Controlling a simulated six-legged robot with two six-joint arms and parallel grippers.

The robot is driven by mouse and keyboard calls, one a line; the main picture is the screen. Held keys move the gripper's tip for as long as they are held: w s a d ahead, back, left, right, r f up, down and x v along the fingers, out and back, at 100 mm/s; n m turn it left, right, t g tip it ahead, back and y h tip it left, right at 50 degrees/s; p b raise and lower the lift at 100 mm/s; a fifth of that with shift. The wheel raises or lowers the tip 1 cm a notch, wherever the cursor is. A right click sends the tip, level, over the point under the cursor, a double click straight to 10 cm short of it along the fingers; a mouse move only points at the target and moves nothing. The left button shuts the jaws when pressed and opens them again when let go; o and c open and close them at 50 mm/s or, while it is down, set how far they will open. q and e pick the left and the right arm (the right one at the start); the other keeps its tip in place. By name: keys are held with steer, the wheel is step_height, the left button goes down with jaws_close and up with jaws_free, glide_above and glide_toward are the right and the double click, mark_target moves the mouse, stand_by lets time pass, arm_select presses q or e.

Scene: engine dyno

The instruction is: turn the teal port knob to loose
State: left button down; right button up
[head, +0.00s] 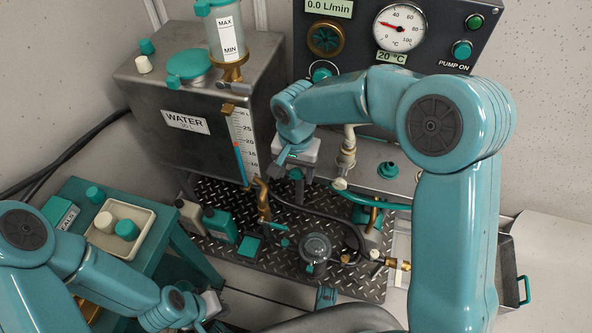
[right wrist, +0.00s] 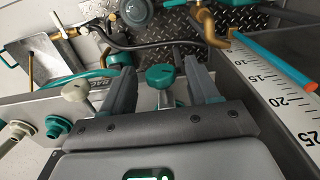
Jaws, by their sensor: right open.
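A teal knob (right wrist: 160,75) on a pale metal stem shows in the right wrist view. It lies between the two grey fingers of my right gripper (right wrist: 161,86), with a gap on each side. The right gripper is open and neither finger visibly touches the knob. In the head view the right gripper (head: 287,160) points down in front of the water tank, and its wrist and fingers hide most of the knob. My left gripper (head: 208,308) is low at the left in the head view, and its jaws are too unclear to read.
The water tank (head: 160,100) with its level scale (right wrist: 285,100) stands close beside the right gripper. A cream knob (right wrist: 76,91) and a teal cap (right wrist: 57,127) are on the other side. Pipes and hoses cross the tread plate (head: 225,200) below. A teal cart (head: 75,190) stands at left.

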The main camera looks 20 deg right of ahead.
steer(key=c, duration=1)
steer(key=shift+w+a+r+g+h+p, duration=0.1)
steer(key=shift+a+r+g+h+p, duration=0.15)
steer(key=shift+h+p, duration=0.45)
steer(key=g+h+p, duration=0.1)
steer(key=p, duration=0.1)
steer(key=shift+w+f+g+p, duration=0.1)
steer(key=shift+g+p, duration=0.15)
steer(key=shift+p, duration=0.05)
steer(key=shift+w+a+f+g+h+p, duration=0.15)
steer(key=shift+g+h+p, duration=0.45)
steer(key=shift+h, duration=0.4)
steer(key=shift+f+g+h+p, duration=0.1)
steer(key=shift+g+h+p, duration=0.25)
steer(key=shift+h, duration=0.25)
steer(key=o, duration=1)
